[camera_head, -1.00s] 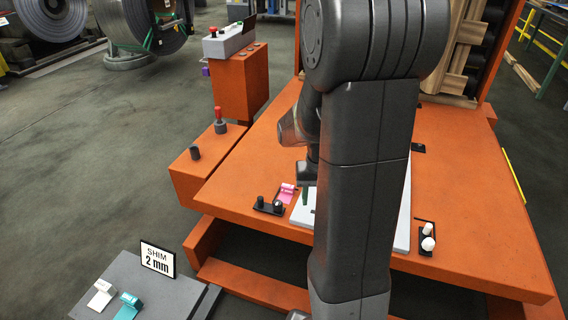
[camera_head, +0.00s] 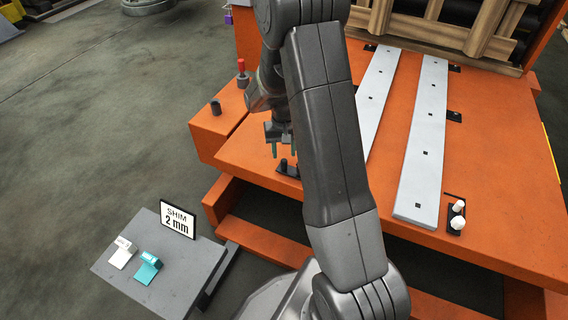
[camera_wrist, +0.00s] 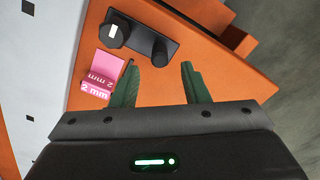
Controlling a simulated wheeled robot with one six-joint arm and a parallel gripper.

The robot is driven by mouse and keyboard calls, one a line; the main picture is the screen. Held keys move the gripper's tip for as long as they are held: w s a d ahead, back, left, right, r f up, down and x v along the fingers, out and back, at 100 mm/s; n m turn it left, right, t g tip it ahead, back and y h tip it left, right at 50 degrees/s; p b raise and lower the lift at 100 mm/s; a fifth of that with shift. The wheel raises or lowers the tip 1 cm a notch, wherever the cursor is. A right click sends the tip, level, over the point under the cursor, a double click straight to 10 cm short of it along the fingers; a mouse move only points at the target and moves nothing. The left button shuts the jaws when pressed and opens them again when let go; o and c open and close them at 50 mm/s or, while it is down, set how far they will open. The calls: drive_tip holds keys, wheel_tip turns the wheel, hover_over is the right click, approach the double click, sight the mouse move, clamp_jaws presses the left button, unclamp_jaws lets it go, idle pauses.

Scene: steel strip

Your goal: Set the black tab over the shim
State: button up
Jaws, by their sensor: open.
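The black tab (camera_wrist: 137,35) is a dark plate in the wrist view, lying on the orange bed. A round knob with a white mark stands at one end and a dark post at the other. In the head view only part of the tab (camera_head: 286,168) shows beside my arm. The pink shim (camera_wrist: 103,68), marked 2 mm, lies next to the tab, apart from the plate; my arm hides it in the head view. My gripper (camera_wrist: 158,82) is open and empty, its green fingers just short of the tab and right of the shim. In the head view my gripper (camera_head: 282,148) hangs above the bed's front left part.
Two pale steel strips (camera_head: 422,140) run along the orange bed (camera_head: 240,152). Another black tab with white knobs (camera_head: 456,216) sits at the right strip's end. A grey stand (camera_head: 180,262) holds a white block, a teal block and a 2 mm sign (camera_head: 178,219).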

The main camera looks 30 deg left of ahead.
sight(284, 159)
wheel_tip(284, 159, down, 5)
drive_tip(key=shift+f+b, duration=0.1)
drive_tip(key=shift+b, duration=0.5)
clamp_jaws()
